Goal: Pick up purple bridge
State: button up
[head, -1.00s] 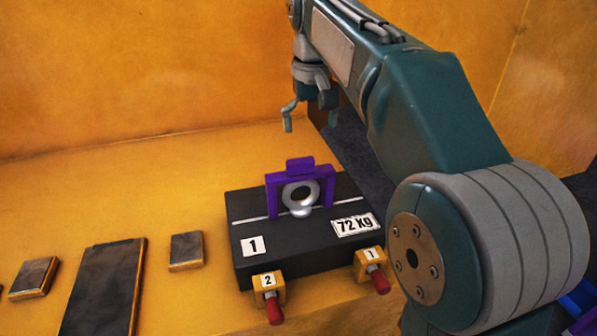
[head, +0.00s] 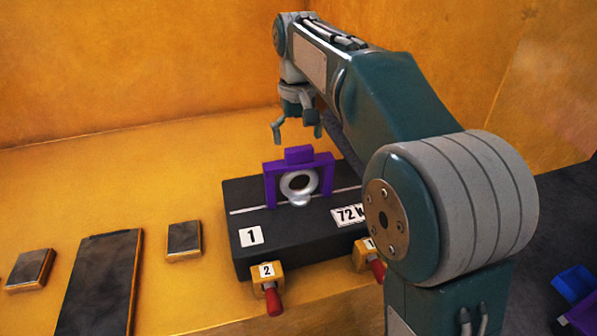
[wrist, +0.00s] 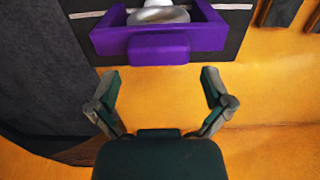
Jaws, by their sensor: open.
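The purple bridge (head: 299,158) stands upright on top of a black casting (head: 295,228), with a block on its crossbar. A silver lifting eye (head: 299,187) stands under and in front of its arch. My gripper (head: 297,137) is open and empty, above and a little behind the bridge, in the head view. In the wrist view the purple bridge (wrist: 160,45) lies at the top, just beyond the spread fingers of my gripper (wrist: 161,84). The fingers appear apart from it. The lower part of the eye's mount is partly hidden.
Two yellow blocks with red handles, labelled 2 (head: 267,280) and 1 (head: 367,254), sit at the casting's front. Several dark plates, one long (head: 97,285), lie to the left. An orange wall stands behind. Blue bins (head: 573,284) are at the lower right.

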aim_at(298, 147)
notch_tip(298, 147, down, 4)
jog(key=shift+s+r, duration=0.1)
jog(key=shift+r, duration=0.1)
jog(key=c, duration=1.1)
jog(key=shift+o, duration=0.2)
jog(key=shift+r, duration=0.15)
